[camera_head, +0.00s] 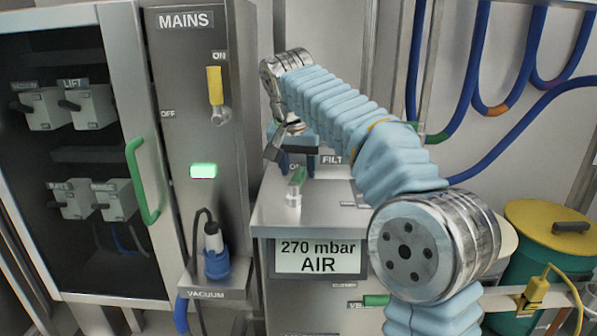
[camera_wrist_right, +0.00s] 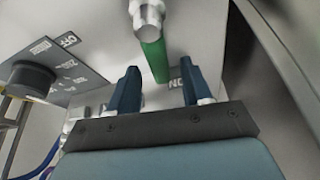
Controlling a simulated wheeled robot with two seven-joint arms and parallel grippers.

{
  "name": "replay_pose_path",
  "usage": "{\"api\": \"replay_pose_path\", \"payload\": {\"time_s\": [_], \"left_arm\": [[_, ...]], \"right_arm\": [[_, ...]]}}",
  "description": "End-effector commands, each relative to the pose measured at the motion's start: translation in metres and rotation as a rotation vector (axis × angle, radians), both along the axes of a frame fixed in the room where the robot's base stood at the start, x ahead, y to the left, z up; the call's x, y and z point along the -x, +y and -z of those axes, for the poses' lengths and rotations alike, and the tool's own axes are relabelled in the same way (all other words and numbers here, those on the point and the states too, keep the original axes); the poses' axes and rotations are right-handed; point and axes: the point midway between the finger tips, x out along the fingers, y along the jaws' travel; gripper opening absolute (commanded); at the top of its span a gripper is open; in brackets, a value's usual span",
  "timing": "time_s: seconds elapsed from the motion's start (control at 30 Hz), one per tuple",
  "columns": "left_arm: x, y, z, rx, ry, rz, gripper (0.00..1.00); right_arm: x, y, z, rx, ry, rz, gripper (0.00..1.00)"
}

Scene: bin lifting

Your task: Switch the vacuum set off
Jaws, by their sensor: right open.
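The vacuum set is a grey cabinet (camera_head: 262,215) in the middle of the head view. Its display (camera_head: 317,257) reads "270 mbar AIR". A switch lever with a green grip (camera_head: 298,177) and a metal pivot is on its upper face near an "ON" label. In the right wrist view the green grip (camera_wrist_right: 154,60) points toward the "ON" label (camera_wrist_right: 177,84). My right gripper (camera_head: 297,162) is open just above the lever; its two blue fingers (camera_wrist_right: 160,82) stand apart, with the grip's end between them in that picture. Contact cannot be told. My left gripper is not in view.
A mains column (camera_head: 180,120) stands left, its yellow lever (camera_head: 215,86) near "ON" and a green lamp (camera_head: 203,171) lit. A blue plug (camera_head: 215,255) sits in the vacuum socket. A panel with a black knob (camera_wrist_right: 35,77) is beside the gripper. A green drum (camera_head: 555,262) stands right.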

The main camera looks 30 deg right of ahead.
Motion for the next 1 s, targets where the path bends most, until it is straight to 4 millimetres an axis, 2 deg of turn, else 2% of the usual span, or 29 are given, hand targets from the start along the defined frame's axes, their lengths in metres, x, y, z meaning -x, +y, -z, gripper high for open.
{"api": "replay_pose_path", "payload": {"time_s": [0.1,0.4,0.7,1.0], "left_arm": [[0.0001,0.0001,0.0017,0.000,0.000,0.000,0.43],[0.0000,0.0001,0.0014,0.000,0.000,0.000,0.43],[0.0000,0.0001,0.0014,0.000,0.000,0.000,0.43],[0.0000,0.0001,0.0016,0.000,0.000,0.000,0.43]], "right_arm": [[-0.0019,-0.0022,0.0069,0.000,0.000,0.001,0.49],[-0.0025,-0.0025,0.0080,0.000,0.000,0.001,0.47],[-0.0026,-0.0023,0.0078,0.000,0.000,0.000,0.01],[-0.0025,-0.0019,0.0078,0.000,0.000,0.001,0.00]]}}
